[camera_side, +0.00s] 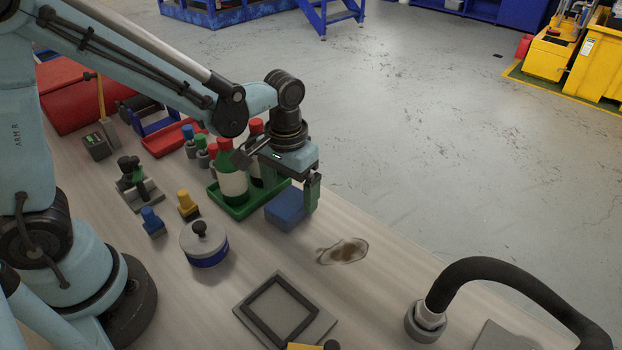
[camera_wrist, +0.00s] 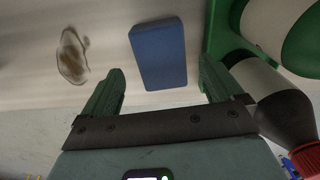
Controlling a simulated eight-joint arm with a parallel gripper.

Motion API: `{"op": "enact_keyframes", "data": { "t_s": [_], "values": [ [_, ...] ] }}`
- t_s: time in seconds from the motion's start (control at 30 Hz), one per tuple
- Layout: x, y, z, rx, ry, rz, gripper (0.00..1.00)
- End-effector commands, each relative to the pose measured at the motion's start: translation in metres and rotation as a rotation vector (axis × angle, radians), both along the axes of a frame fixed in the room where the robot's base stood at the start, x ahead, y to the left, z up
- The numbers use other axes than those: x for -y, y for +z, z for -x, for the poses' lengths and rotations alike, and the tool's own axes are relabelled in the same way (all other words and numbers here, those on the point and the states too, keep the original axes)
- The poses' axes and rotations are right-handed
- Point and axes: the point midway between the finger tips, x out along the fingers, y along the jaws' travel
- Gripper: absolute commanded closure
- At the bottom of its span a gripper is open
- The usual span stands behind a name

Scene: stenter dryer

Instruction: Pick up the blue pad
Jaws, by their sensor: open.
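The blue pad (camera_side: 286,208) is a small flat-sided block on the table, just right of the green tray with bottles in the side view. In the wrist view the blue pad (camera_wrist: 158,54) lies ahead of and between the fingertips. My gripper (camera_side: 305,190) is over the pad's far side in the side view, with one green finger showing beside it. In the wrist view my gripper (camera_wrist: 160,80) has its two green fingers spread wide, with nothing between them but the view of the pad. Whether a finger touches the pad cannot be told.
A green tray (camera_side: 238,212) with bottles stands close beside the pad; in the wrist view a bottle (camera_wrist: 262,85) is close to the right finger. A brown stain (camera_side: 343,251) marks the table. A round lidded pot (camera_side: 204,243) and a dark square frame (camera_side: 281,309) are nearer.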

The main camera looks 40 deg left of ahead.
Motion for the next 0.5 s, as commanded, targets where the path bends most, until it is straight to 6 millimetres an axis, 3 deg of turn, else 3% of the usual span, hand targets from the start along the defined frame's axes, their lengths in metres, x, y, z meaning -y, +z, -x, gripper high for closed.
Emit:
{"op": "enact_keyframes", "data": {
  "t_s": [0.23,0.5],
  "values": [
    [-0.002,-0.030,0.002,0.001,0.000,0.000,0.06],
    [-0.002,-0.038,0.003,0.001,0.000,0.000,0.06]
  ]
}}
